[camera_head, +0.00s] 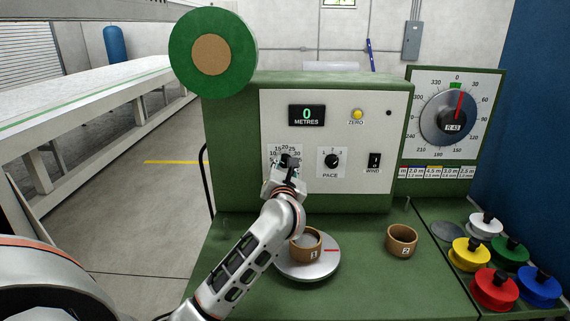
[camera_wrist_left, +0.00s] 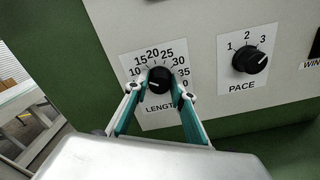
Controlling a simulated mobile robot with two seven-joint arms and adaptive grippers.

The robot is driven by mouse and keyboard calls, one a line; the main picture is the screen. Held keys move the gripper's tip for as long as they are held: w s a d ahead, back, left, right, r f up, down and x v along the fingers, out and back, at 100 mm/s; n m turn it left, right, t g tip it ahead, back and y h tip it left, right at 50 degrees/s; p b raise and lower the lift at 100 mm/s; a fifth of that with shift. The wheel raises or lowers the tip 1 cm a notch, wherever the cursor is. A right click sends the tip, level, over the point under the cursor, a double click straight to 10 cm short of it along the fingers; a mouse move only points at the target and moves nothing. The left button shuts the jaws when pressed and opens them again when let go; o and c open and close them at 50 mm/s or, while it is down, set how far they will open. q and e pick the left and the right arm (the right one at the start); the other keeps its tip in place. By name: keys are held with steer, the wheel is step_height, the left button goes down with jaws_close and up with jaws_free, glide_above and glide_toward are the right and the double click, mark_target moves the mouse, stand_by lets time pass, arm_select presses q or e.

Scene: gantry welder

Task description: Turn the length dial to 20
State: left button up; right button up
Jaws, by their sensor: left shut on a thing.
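The length dial (camera_wrist_left: 159,80) is a black knob on a white plate marked LENGTH, with numbers around it, 20 near the top. A small light mark shows toward its left side, but I cannot tell exactly which number it points at. My left gripper (camera_wrist_left: 158,88) is shut on the dial, one teal finger on each side. In the head view my left gripper (camera_head: 286,170) covers most of the dial and the lower part of its plate. The display (camera_head: 307,115) reads 0 METRES. My right gripper is not in view.
The pace dial (camera_head: 331,161) sits right of the length dial, then the wind switch (camera_head: 375,162). Below, one brown pot (camera_head: 306,245) sits on a round silver plate (camera_head: 318,270), another (camera_head: 401,240) to its right. Several coloured knobbed discs (camera_head: 494,289) stand at the right.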

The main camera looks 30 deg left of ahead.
arm_select(q)
steer(key=m, duration=1)
steer(key=shift+w+d+f, duration=0.1)
steer(key=shift+m, duration=0.5)
steer(key=o, duration=1.1)
steer(key=shift+d, duration=0.1)
steer(key=v, duration=1.2)
